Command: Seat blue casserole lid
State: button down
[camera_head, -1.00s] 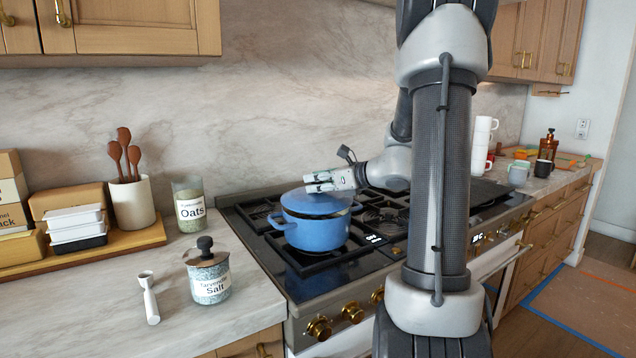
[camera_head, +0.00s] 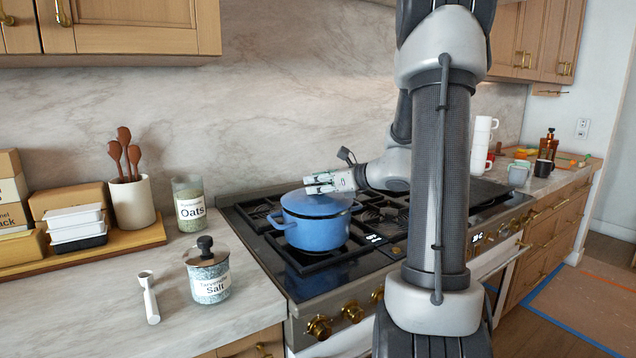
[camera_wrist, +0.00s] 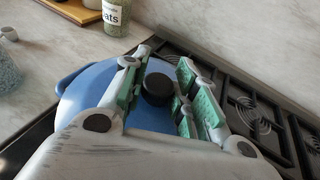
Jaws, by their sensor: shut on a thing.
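The blue casserole pot (camera_head: 314,235) stands on the front left burner of the stove. Its blue lid (camera_head: 312,206) lies over the pot's mouth and looks about level with the rim. I cannot tell whether it touches all round. My gripper (camera_head: 318,184) is just above the lid, reaching in from the right. In the wrist view the lid (camera_wrist: 82,88) shows beneath my gripper (camera_wrist: 157,92), whose green-padded fingers stand on either side of the black knob (camera_wrist: 157,88) and are shut on it. The knob is hidden in the head view.
White stacked cups (camera_head: 481,145) stand beyond the stove at right.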

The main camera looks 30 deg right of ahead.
jog(key=shift+f, duration=0.75)
jog(key=c, duration=1)
grip_release()
jog(key=shift+c, duration=0.2)
jog(key=v, duration=1.2)
jog(key=shift+r, duration=0.1)
